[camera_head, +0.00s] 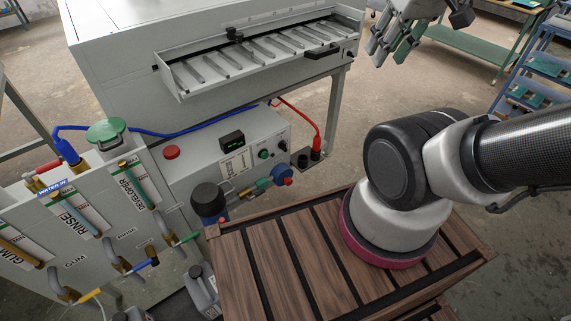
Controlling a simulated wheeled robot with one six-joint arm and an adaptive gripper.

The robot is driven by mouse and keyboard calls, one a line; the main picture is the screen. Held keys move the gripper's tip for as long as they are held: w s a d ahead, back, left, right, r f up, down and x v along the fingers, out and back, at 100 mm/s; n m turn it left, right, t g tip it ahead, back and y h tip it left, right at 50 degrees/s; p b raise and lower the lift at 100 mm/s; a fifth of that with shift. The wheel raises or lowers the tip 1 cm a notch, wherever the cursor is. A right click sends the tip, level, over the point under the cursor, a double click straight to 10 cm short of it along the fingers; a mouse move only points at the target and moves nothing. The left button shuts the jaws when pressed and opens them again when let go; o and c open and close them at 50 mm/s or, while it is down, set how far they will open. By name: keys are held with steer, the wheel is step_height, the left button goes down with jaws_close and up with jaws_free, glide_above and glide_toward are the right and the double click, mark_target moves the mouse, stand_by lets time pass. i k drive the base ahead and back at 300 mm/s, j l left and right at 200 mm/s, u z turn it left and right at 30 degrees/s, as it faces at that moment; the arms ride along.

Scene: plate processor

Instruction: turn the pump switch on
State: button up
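The grey control box (213,170) stands at centre left, below the machine's slotted tray. Its front has a small dark display (232,140), a green round button (263,154) and a black switch (282,147) at the right end. A red button (171,152) sits on its left part. The labels are too small to read, so I cannot tell for sure which control is the pump switch. My gripper (393,48) is at the top right, partly cut off by the frame edge. It is well away from the control box, and nothing shows in it.
The slotted tray (180,92) juts out above the box. Blue and red hoses (303,113) run beside it. Labelled tubes and valves (75,215) stand at the left. A dark pump-like cylinder (208,197) is below the box. A green table (470,45) and blue steps (540,80) stand behind.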

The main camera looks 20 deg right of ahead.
mark_target(283, 145)
steer(key=k+j, duration=0.15)
steer(key=j, duration=0.25)
steer(key=k+j, duration=0.1)
steer(key=j, duration=0.3)
steer(key=k+j+z, duration=0.1)
steer(key=j, duration=0.25)
steer(key=k, duration=0.05)
